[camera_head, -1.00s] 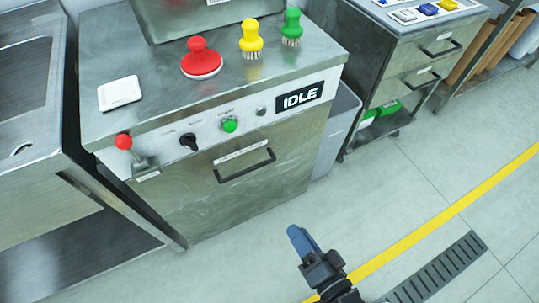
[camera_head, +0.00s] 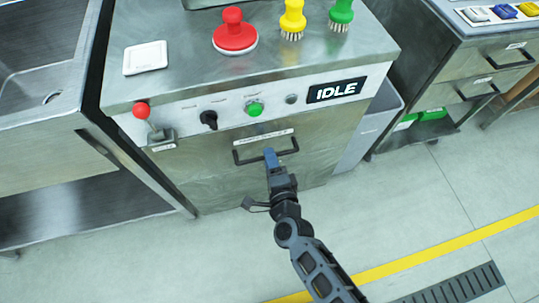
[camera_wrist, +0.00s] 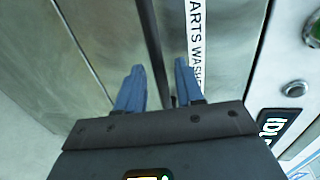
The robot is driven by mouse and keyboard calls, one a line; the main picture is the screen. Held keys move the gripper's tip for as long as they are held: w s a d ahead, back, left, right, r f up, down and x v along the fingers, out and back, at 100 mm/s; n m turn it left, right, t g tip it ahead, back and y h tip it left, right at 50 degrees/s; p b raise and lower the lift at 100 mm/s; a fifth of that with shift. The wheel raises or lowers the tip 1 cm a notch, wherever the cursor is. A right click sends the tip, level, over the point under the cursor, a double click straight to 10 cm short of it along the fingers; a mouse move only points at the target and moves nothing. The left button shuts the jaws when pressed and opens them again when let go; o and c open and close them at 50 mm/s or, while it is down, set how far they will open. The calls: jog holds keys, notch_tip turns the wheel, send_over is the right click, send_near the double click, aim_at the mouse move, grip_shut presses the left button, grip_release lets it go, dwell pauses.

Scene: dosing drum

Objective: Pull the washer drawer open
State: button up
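The washer drawer (camera_head: 213,172) is a brushed-steel front that looks shut, with a dark bar handle (camera_head: 244,161) under a white label strip. My gripper (camera_head: 271,158) is at the middle of the handle. In the wrist view my gripper's two blue fingers (camera_wrist: 159,84) are apart, and the dark handle bar (camera_wrist: 149,32) runs into the gap between them. The fingers do not look closed on the bar. How deep the bar sits between the fingers is partly hidden.
Above the drawer are a red-knobbed lever (camera_head: 142,111), a black knob (camera_head: 209,119), a green button (camera_head: 254,108) and an IDLE display (camera_head: 337,91). A sink bench (camera_head: 50,150) stands left. A grey bin (camera_head: 367,135) stands right. The floor in front is clear.

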jog(key=shift+x, duration=1.05)
grip_shut()
